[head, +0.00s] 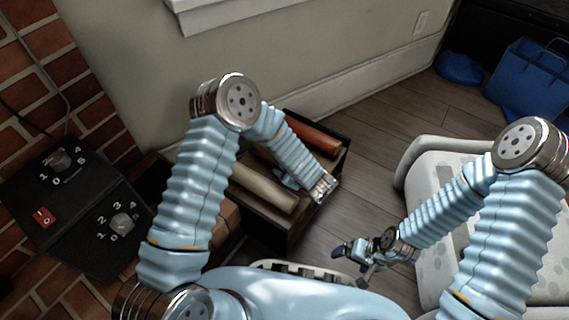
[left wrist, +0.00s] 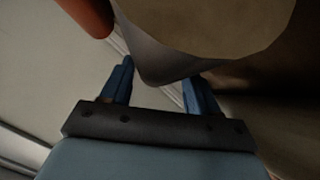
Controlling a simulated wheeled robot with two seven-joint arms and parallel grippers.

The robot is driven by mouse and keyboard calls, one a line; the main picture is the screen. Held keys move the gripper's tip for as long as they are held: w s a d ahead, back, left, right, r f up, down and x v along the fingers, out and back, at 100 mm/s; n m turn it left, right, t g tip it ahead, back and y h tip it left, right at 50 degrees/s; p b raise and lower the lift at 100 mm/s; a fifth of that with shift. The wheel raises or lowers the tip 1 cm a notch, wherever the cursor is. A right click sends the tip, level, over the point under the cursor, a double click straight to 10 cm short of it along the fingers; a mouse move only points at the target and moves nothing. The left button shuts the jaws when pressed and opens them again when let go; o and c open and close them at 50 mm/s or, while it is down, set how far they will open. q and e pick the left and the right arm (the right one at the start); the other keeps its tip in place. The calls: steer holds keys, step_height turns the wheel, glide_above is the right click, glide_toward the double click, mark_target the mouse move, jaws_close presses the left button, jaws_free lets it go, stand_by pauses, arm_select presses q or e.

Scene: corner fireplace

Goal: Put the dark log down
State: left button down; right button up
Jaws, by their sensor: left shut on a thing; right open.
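My left gripper (head: 287,181) is over the dark log box (head: 277,238), mostly hidden by my own forearm in the head view. In the left wrist view its two blue fingers (left wrist: 160,86) are shut on the dark log (left wrist: 152,58), which shows as a dark grey shape between them. My right gripper (head: 357,259) is open and empty, low in front of me, right of the box.
A tan log (head: 263,187) and a red-brown log (head: 315,134) lie in the box by the wall. A black control panel (head: 75,215) is at left. A pale cushioned seat (head: 420,172) is at right. A blue bag (head: 524,75) stands far right; floor (head: 375,135) between is clear.

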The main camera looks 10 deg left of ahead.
arm_select(q)
steer(key=shift+c, duration=1.2)
jaws_free()
steer(key=p+v, duration=0.2)
steer(key=v, duration=1)
